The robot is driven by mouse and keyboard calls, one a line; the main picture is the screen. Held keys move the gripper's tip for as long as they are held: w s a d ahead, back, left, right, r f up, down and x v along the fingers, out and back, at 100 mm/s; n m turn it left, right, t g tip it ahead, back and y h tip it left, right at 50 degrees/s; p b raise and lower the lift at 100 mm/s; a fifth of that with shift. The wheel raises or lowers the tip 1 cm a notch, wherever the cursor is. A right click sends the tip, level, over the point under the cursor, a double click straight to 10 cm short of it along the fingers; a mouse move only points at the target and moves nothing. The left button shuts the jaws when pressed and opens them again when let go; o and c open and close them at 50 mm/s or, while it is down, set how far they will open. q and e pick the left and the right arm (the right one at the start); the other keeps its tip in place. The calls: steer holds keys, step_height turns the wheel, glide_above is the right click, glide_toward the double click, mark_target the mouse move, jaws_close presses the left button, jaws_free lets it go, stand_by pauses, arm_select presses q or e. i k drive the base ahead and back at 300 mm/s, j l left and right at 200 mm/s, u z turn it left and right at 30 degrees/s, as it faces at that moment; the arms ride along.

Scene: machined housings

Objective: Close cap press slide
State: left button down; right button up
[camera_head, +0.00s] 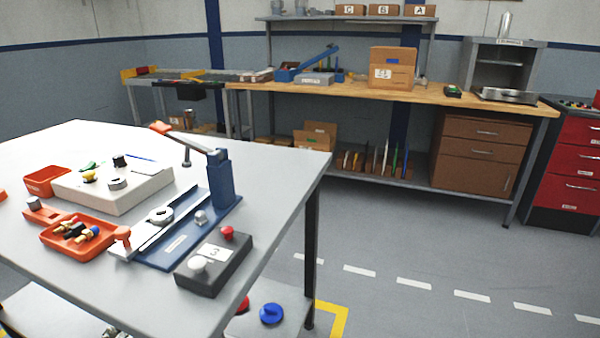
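The cap press stands near the right edge of the white table. It has a blue base and an upright blue column (221,180), with a lever arm reaching up and left to an orange grip (160,128). Its silver slide (150,226) sticks out of the base toward the front left, away from the column. A round metal part with a dark hole (160,214) sits on the slide. A small grey knob (201,217) is on the base beside the slide. Neither of my grippers shows in the head view.
A dark control box (214,262) with red and white buttons sits in front of the press. An orange tray (58,240) of small parts lies close left of the slide. A pale fixture block (110,190) and orange bin (46,178) are behind. The floor to the right is clear.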

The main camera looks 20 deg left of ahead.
mark_target(129, 242)
steer(key=j+u, duration=0.1)
steer(key=u, duration=1.25)
steer(key=i+l, duration=0.05)
